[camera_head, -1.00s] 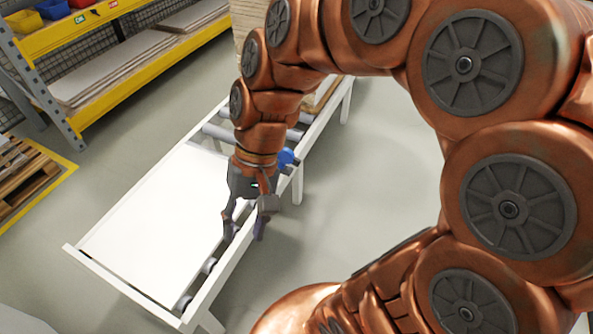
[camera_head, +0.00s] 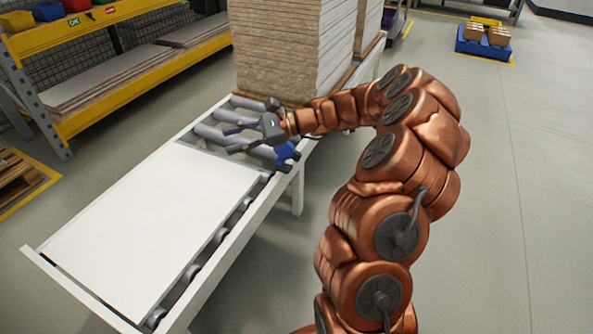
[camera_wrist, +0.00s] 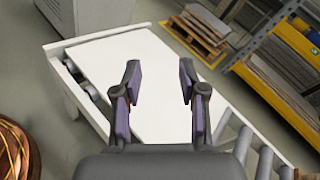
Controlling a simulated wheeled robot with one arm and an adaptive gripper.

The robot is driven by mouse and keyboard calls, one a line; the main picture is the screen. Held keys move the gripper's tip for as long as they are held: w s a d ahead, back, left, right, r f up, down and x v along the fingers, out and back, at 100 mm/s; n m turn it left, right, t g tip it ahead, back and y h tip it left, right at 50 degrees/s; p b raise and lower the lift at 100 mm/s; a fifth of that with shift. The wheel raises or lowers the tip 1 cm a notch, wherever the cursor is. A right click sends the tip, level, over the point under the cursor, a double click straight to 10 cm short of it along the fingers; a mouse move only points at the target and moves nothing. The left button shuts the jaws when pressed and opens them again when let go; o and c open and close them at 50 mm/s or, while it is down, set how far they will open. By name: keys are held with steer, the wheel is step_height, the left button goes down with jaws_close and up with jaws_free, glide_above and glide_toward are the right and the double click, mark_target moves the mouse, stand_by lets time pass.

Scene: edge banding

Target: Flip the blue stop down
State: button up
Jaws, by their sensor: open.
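The blue stop (camera_head: 287,153) is on the near side rail of the roller conveyor, beside the end of the white panel; it looks raised above the rail. My gripper (camera_head: 228,138) is open and empty. It hangs over the conveyor rollers just above and left of the stop, with its fingers pointing left across the conveyor. In the wrist view the two fingers of my gripper (camera_wrist: 160,82) are spread apart with the white panel (camera_wrist: 163,100) behind them. The stop does not show in the wrist view.
The roller conveyor (camera_head: 225,237) carries the white panel, and a tall stack of boards (camera_head: 292,50) stands at its far end, close to my gripper. A yellow shelf (camera_head: 110,72) and pallets (camera_head: 18,182) are at the left.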

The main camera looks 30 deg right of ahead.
steer(key=w+d+f+m+t+h+b, duration=0.1)
steer(key=w+d+f+m+t+b, duration=0.15)
steer(key=d+f, duration=0.4)
steer(key=w+d+f+m+t+b, duration=0.25)
steer(key=d+f+m, duration=0.2)
steer(key=d, duration=0.25)
steer(key=m+t+h+b, duration=0.4)
steer(key=m+h+b, duration=0.1)
glide_toward(297, 161)
steer(key=w, duration=0.3)
steer(key=x, duration=0.2)
steer(key=b+x, duration=0.1)
steer(key=x, duration=0.1)
steer(key=r+b+x, duration=0.1)
steer(key=x, duration=0.1)
steer(key=shift+a, duration=0.45)
steer(key=shift+w+a+r, duration=0.1)
steer(key=shift+w+a, duration=0.25)
steer(key=shift+w, duration=0.2)
steer(key=shift+c, duration=0.2)
jaws_close()
